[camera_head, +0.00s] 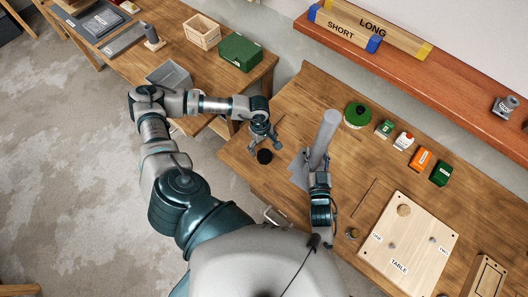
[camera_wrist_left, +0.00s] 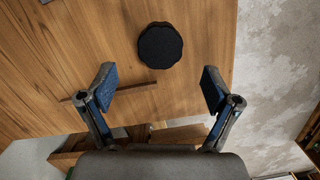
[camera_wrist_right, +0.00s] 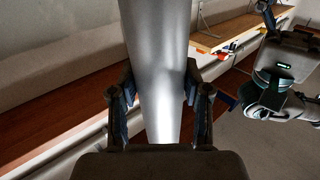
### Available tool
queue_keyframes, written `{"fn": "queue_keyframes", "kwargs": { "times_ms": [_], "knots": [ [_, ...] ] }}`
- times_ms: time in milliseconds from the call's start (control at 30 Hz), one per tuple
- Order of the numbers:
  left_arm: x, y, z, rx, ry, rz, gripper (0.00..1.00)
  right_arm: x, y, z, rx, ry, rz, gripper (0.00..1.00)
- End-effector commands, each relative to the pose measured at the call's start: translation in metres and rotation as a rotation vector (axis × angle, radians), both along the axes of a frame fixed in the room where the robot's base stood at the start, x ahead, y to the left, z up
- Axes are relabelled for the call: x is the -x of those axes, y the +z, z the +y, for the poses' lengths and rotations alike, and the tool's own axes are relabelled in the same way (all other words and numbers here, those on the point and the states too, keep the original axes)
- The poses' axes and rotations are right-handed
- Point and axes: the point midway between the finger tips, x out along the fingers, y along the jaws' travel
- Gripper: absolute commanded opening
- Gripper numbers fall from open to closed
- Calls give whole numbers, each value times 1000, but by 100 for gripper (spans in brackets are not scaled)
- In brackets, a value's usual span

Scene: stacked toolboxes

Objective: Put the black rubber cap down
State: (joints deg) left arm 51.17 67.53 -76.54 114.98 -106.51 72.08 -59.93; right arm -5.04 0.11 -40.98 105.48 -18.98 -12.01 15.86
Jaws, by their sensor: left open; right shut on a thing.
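The black rubber cap (camera_head: 264,156) lies on the wooden workbench near its left edge. In the left wrist view the cap (camera_wrist_left: 160,45) is round with a scalloped rim, lying ahead of the fingertips and apart from them. My left gripper (camera_head: 263,143) is open and empty above the bench, close to the cap; its spread fingers (camera_wrist_left: 160,88) show in the left wrist view. The tube (camera_wrist_right: 160,70) runs between the fingers in the right wrist view.
A green round tin (camera_head: 357,115) and several small boxes stand at the back. A wooden board marked TABLE (camera_head: 408,240) lies at the right. A second bench (camera_head: 262,75) holds a green box (camera_head: 240,52) and a crate.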

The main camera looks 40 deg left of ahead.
Motion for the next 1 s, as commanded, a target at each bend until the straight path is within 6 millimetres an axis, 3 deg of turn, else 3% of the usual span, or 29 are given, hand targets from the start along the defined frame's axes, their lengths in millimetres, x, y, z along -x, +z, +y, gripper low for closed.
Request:
{"fn": "queue_keyframes", "kwargs": {
  "times_ms": [100, 300, 700, 733, 800, 867, 1000],
  "knots": [
    [-1, 24, 3, 0, -1, -2, 89, 0, -2, 0, 1, 0, 4, 0],
    [-2, 47, 6, 0, -1, -1, 89, 0, -2, 0, 1, 0, 4, 0],
    [-2, 50, 6, 0, -1, 1, 89, 0, -1, 0, 0, 0, 4, 0],
    [-2, 50, 6, 0, -1, 1, 89, 0, -1, 0, 0, 0, 4, 50],
    [-2, 50, 6, 0, -1, 1, 89, 0, -1, 0, 0, 0, 4, 68],
    [-2, 50, 6, 0, -1, 1, 89, 0, -1, 0, 0, 0, 2, 77],
    [-1, 50, 5, 0, -1, 0, 89, 1, 0, -1, 0, 0, 1, 77]
  ]
}}
